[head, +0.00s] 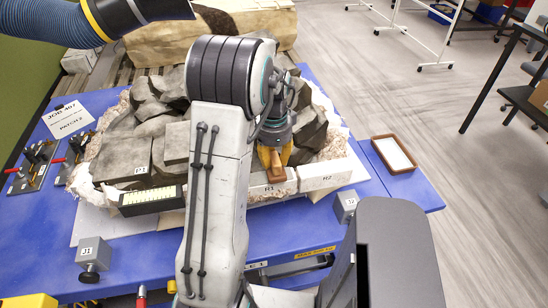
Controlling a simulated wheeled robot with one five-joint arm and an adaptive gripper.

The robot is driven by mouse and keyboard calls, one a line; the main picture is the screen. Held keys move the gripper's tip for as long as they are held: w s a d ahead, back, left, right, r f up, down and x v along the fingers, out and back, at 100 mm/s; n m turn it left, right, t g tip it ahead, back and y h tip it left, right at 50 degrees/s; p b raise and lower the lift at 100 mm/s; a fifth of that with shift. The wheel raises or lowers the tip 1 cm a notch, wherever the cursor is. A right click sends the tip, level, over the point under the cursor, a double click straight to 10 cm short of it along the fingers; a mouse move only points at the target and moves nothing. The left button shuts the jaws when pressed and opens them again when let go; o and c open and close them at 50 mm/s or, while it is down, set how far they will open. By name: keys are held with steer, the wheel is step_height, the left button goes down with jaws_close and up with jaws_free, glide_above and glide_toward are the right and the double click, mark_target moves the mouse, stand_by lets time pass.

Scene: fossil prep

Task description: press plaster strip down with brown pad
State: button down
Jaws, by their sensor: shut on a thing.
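My gripper (273,157), with yellow fingers, is shut on the brown pad (277,175), pointing down at the front edge of the rock. The pad is at the top of a white block marked R1 (270,189); I cannot tell whether it touches. A second white block marked R2 (326,178) sits to the right of R1. Which white piece is the plaster strip is not clear. My arm hides part of the rock and whatever lies left of R1.
Grey rock (129,153) in a pale jacket fills the blue table (130,256). A brown tray with a white inside (394,154) lies at right. Grey blocks J1 (93,255) and J2 (346,206) stand at the front. Clamps (33,165) and a sign (67,120) are at left.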

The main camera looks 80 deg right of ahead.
steer(key=shift+a+f+b, duration=0.1)
steer(key=shift+f+b, duration=0.45)
steer(key=shift+f, duration=0.15)
stand_by(1.7)
steer(key=shift+r+p, duration=2.65)
steer(key=shift+r, duration=1)
steer(key=shift+s, duration=0.1)
